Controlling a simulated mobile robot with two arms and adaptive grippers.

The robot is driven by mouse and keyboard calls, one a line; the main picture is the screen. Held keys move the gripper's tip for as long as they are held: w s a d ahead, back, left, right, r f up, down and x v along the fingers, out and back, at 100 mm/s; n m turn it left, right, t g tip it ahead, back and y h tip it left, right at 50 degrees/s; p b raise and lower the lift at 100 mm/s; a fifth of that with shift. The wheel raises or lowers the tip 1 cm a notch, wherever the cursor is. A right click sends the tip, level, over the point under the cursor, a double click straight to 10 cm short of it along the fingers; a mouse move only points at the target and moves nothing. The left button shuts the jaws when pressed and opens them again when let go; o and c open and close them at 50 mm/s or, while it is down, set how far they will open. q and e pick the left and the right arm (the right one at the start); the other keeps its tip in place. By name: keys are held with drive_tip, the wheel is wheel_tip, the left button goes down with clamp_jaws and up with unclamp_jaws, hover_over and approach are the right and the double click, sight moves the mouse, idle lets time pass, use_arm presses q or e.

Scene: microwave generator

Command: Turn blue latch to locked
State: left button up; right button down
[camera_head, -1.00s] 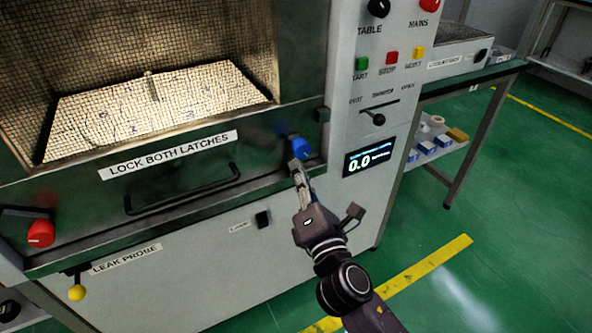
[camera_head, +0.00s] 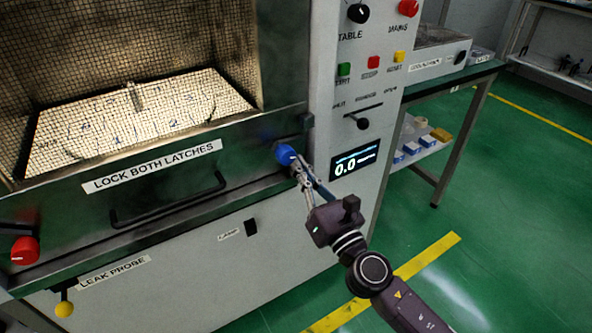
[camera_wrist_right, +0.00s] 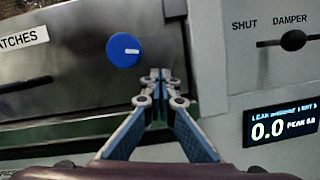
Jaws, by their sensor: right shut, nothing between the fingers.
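The blue latch (camera_head: 285,154) is a round knob at the right end of the dark door panel. In the right wrist view the blue latch (camera_wrist_right: 124,50) shows its face with a short white mark pointing right. My right gripper (camera_head: 299,168) is just below and right of the latch in the head view. In the wrist view its fingertips (camera_wrist_right: 160,75) are together and empty, right of and below the knob. I cannot tell whether they touch it. My left gripper is not in view.
A red latch (camera_head: 25,250) sits at the door's left end. A door handle (camera_head: 168,200) and a yellow leak-probe knob (camera_head: 64,309) stick out at the front. The damper lever (camera_head: 362,123) and display (camera_head: 355,160) are right of the latch. Green floor is open to the right.

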sight(301, 148)
drive_tip(key=n, duration=0.1)
drive_tip(key=r+n+y, duration=0.1)
drive_tip(key=n, duration=0.1)
drive_tip(key=d+n+g, duration=0.1)
drive_tip(key=n, duration=0.1)
drive_tip(key=shift+w+d+r+y+p, duration=0.1)
drive_tip(key=shift+w+r+y+p, duration=0.15)
drive_tip(key=shift+w+y+p, duration=0.1)
drive_tip(key=shift+w+d+r+n+g+y, duration=0.1)
drive_tip(key=shift+r+n+g+y, duration=0.1)
drive_tip(key=shift+n, duration=0.5)
drive_tip(key=shift+w+d+r+n+g+y, duration=0.1)
drive_tip(key=shift+r+n, duration=0.1)
drive_tip(key=shift+n, duration=0.5)
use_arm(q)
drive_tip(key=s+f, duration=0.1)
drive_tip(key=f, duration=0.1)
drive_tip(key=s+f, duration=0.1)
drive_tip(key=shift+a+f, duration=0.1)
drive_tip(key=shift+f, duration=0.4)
use_arm(e)
drive_tip(key=shift+r+n, duration=0.1)
drive_tip(key=shift+n, duration=0.4)
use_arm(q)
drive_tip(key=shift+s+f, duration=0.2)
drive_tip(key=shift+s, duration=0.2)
